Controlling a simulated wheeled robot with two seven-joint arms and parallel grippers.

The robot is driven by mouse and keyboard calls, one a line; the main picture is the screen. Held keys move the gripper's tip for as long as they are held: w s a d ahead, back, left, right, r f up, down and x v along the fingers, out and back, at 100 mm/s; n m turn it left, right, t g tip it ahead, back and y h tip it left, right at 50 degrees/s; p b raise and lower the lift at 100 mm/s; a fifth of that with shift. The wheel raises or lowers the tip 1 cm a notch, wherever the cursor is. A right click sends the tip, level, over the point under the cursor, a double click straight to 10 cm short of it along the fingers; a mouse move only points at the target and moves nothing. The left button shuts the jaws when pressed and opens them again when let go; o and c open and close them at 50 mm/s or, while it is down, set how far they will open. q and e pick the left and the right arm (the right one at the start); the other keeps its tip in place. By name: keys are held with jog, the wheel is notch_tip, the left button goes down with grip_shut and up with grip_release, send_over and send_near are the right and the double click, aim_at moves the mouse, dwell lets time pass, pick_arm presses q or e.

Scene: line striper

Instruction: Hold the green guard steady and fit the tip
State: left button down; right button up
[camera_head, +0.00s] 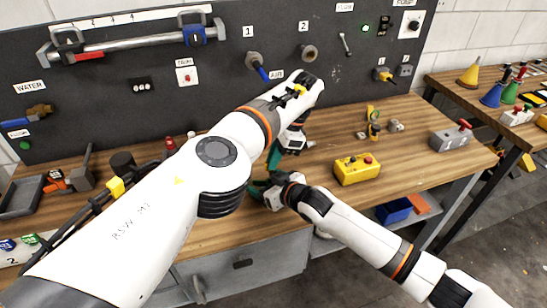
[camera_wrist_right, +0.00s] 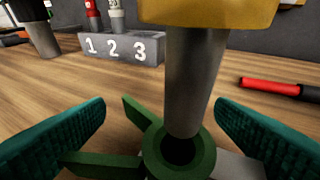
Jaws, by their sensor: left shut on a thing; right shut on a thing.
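The green guard (camera_wrist_right: 178,155) is a ring with flat fins, low in the right wrist view. It sits between the teal fingers of my right gripper (camera_wrist_right: 165,140), which is shut on it. In the head view the right gripper (camera_head: 262,188) is low over the bench's front part. A grey cylindrical tip (camera_wrist_right: 193,80) with a yellow collar (camera_wrist_right: 210,12) points down at the guard's ring. Its lower end is at the ring's opening; I cannot tell how far in. My left gripper (camera_head: 276,155) is shut just above the right one. My left arm hides much of this in the head view.
A yellow box (camera_head: 357,171) with a red button stands right of the grippers. A grey block marked 1 2 3 (camera_wrist_right: 122,48) holds upright items behind. A red and black rod (camera_wrist_right: 278,88) lies to the right in the wrist view. Bench space (camera_head: 335,130) behind the yellow box is clear.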

pick_arm(q)
jog(key=shift+r, duration=1.2)
pick_arm(e)
jog(key=shift+s+f, duration=0.1)
jog(key=shift+f, duration=0.05)
dwell(3.4)
pick_arm(q)
jog(key=c, duration=1.1)
grip_release()
pick_arm(e)
jog(key=o, duration=1.3)
jog(key=shift+c, duration=0.2)
